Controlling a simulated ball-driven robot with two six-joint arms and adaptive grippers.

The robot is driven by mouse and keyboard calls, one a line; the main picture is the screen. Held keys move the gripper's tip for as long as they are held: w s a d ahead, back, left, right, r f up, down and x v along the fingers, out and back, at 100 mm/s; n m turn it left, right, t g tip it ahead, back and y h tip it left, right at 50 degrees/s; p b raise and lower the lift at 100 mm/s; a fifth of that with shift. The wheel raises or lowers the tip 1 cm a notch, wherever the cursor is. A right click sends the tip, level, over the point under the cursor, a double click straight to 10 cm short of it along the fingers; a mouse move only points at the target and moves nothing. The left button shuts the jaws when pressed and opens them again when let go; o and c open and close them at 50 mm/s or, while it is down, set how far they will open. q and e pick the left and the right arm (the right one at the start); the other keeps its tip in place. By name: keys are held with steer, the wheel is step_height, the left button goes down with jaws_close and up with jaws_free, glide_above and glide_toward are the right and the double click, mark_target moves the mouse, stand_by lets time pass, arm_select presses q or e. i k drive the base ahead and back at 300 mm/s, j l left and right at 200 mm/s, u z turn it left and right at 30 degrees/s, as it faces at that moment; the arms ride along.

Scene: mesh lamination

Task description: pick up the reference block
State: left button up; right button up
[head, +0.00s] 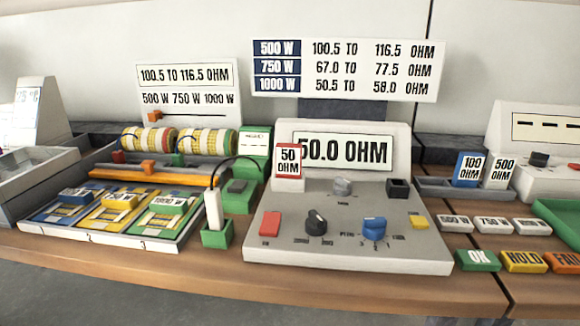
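A white block with a red border marked 50 OHM (289,167) stands upright at the left of the meter (350,242), in front of the lower left of its display. The display (343,151) reads 50.0 OHM. A blue block marked 100 OHM (469,168) and a white block marked 500 OHM (499,171) stand side by side in a grey tray (436,187) right of the meter. Neither of my grippers is in view.
A green holder (217,236) with a white probe stands left of the meter. Further left is a tray of coloured wattage cards (120,213). OK, HOLD and FAIL blocks (525,262) lie at the front right. A sign (347,68) rises behind the meter.

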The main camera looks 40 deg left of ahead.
mark_target(288, 156)
steer(key=k+j+z, duration=0.3)
steer(key=j, duration=0.2)
steer(key=k+j+z, duration=0.3)
steer(key=k+j, duration=0.1)
steer(key=k, duration=0.05)
